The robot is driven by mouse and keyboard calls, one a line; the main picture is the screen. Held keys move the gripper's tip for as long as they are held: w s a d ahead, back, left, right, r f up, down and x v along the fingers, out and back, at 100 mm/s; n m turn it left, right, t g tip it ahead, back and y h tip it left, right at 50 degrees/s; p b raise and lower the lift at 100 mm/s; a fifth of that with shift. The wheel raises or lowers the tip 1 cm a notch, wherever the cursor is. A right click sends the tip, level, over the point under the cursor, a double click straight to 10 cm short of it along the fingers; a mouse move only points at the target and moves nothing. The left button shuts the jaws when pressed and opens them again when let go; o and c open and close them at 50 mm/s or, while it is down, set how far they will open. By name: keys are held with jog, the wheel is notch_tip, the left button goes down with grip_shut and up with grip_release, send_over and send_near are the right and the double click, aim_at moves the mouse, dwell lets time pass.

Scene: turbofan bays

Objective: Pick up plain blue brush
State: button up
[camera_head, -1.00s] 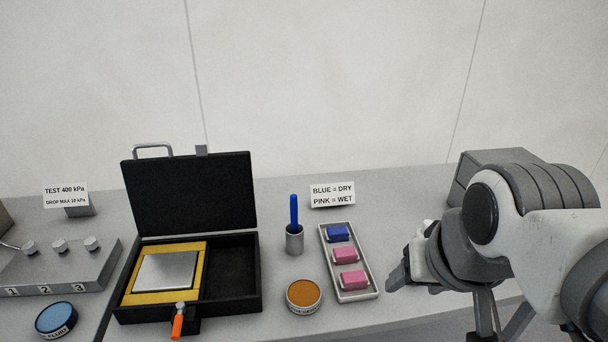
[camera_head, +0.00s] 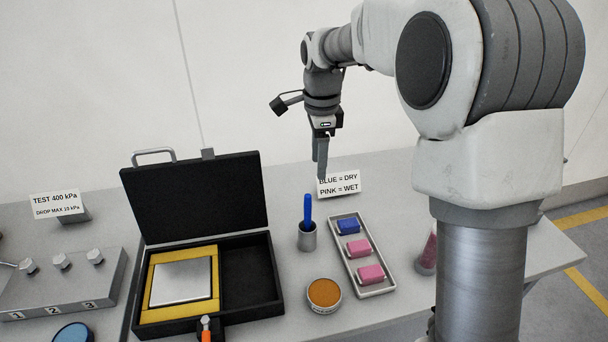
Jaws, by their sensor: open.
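The plain blue brush (camera_head: 308,210) stands upright in a small grey metal cup (camera_head: 307,238) on the bench, its blue handle showing above the rim and its lower end hidden inside. My gripper (camera_head: 321,170) hangs pointing down, above and slightly right of the brush in the picture, in front of the lettered sign. It is open and empty. It appears apart from the brush; the exact depth between them is hard to judge.
A tray (camera_head: 377,292) with one blue and two pink blocks lies right of the cup. An orange-topped tin (camera_head: 324,294) is in front. An open black case (camera_head: 272,262) stands left. A sign (camera_head: 340,185) reads BLUE = DRY, PINK = WET. A reddish item in a cup (camera_head: 427,264) is partly behind my arm.

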jog(key=w+f, duration=0.1)
jog(key=a+f+m, duration=0.1)
jog(key=w+f+m, duration=0.1)
jog(key=shift+w+a+f+g, duration=0.2)
jog(key=shift+w+a+g, duration=0.1)
jog(key=p, duration=0.1)
send_near(308, 216)
jog(key=f, duration=0.5)
jog(key=shift+w+d, duration=0.25)
jog(key=shift+w, duration=0.15)
jog(key=shift+w+a+f+p, duration=0.15)
jog(key=shift+f+p, duration=0.25)
jog(key=shift+f, duration=1.1)
jog(key=shift+s+a+f+p, duration=0.1)
jog(key=shift+f+p, duration=0.25)
jog(key=shift+f, duration=1.15)
grip_shut()
